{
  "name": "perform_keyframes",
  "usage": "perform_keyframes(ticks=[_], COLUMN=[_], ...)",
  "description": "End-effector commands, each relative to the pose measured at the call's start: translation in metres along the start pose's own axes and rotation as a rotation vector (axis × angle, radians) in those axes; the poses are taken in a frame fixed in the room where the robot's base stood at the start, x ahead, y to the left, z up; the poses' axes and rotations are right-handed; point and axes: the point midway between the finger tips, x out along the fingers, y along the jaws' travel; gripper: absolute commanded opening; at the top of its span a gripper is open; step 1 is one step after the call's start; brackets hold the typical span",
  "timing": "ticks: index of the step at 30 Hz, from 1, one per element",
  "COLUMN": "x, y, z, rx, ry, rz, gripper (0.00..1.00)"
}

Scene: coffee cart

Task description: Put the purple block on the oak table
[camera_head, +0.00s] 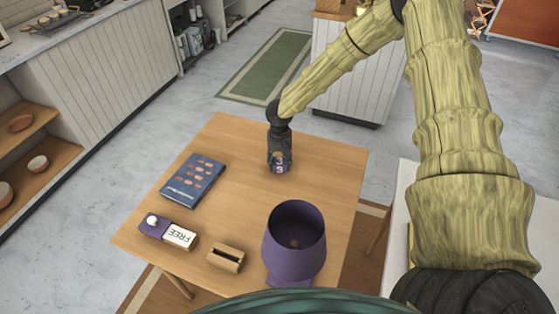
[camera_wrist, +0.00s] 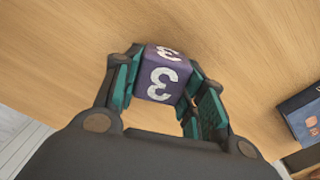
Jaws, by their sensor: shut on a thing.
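The purple block (camera_wrist: 163,75), with white number 3s on its faces, sits between the teal finger pads of my gripper (camera_wrist: 160,88) in the wrist view. My gripper is shut on it. In the head view, the block (camera_head: 280,169) shows small at the lower end of my gripper (camera_head: 278,156), over the far part of the oak table (camera_head: 325,180). The block is at or close to the tabletop; I cannot tell whether it touches. The fingers hide part of its sides.
A dark blue book (camera_head: 192,181) lies to the left on the table, also in the wrist view (camera_wrist: 305,115). Wood around the block is clear.

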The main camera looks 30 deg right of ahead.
Motion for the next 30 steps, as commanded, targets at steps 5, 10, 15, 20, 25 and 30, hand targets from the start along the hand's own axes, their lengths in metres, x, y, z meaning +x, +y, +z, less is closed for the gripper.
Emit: perform_keyframes(ticks=[5, 10, 15, 20, 25, 30], x=[0.001, 0.002, 0.002, 0.002, -0.002, -0.022], y=[0.000, 0.000, 0.000, 0.000, 0.000, -0.001], z=[0.000, 0.000, 0.000, 0.000, 0.000, -0.001], rx=[0.000, 0.001, 0.001, 0.000, 0.000, 0.001], ry=[0.000, 0.000, 0.000, 0.000, 0.001, 0.002], rz=[0.000, -0.001, 0.000, 0.000, 0.000, -0.003], gripper=[0.17, 0.51, 0.62, 0.62, 0.62, 0.62])
